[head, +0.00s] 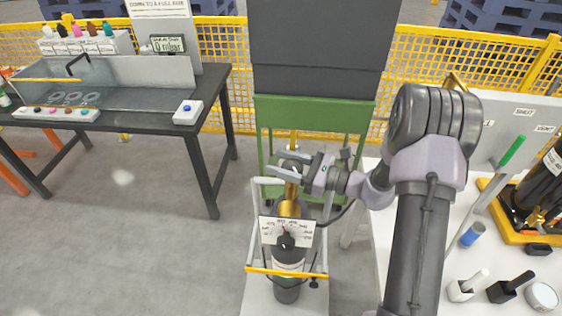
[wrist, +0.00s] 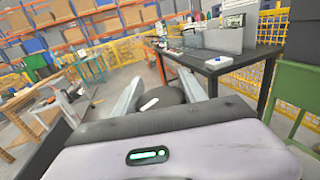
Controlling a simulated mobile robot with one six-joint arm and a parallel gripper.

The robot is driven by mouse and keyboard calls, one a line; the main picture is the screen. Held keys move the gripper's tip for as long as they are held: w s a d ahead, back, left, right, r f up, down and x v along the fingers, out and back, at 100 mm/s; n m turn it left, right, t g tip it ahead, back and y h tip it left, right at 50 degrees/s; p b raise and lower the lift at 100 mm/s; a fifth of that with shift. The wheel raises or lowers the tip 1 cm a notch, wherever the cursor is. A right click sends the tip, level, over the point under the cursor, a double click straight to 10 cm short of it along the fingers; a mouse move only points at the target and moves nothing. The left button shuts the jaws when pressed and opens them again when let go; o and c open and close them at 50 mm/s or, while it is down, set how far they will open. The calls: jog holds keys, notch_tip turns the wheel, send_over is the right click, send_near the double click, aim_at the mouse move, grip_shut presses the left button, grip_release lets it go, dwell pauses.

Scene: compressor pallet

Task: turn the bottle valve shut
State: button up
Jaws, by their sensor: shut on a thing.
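The dark gas bottle (head: 287,292) stands upright in a light-framed stand in the middle of the head view. A white dial plate (head: 299,226) with dark markings is in front of its top. Brass-coloured valve parts (head: 289,208) rise above the plate. My gripper (head: 287,165) reaches in from the right at the top of the brass parts, its two fingers closed on the valve's top. In the wrist view a dark round knob (wrist: 165,97) with a white mark sits between the fingers. The fingers hide part of the valve in the head view.
A green-legged dark cabinet (head: 315,100) stands just behind the bottle. A dark workbench (head: 150,105) with a display reading 0 mbar is at left. A white table (head: 410,275) with tools is at right. Yellow fencing (head: 225,50) runs behind. Floor at left is clear.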

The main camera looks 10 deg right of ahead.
jog(key=shift+w+d+m+t+h, duration=0.15)
jog(key=shift+m+t+h, duration=0.85)
jog(key=shift+h, duration=0.15)
jog(key=shift+w+d+m+t+h, duration=0.15)
jog(key=shift+d+m+t+h, duration=0.05)
jog(key=shift+m+t+h, duration=0.85)
jog(key=shift+w+d+m+t+h, duration=0.15)
jog(key=shift+m+t+h, duration=0.75)
jog(key=shift+h, duration=0.3)
jog(key=o, duration=1.4)
jog(key=shift+c, duration=0.2)
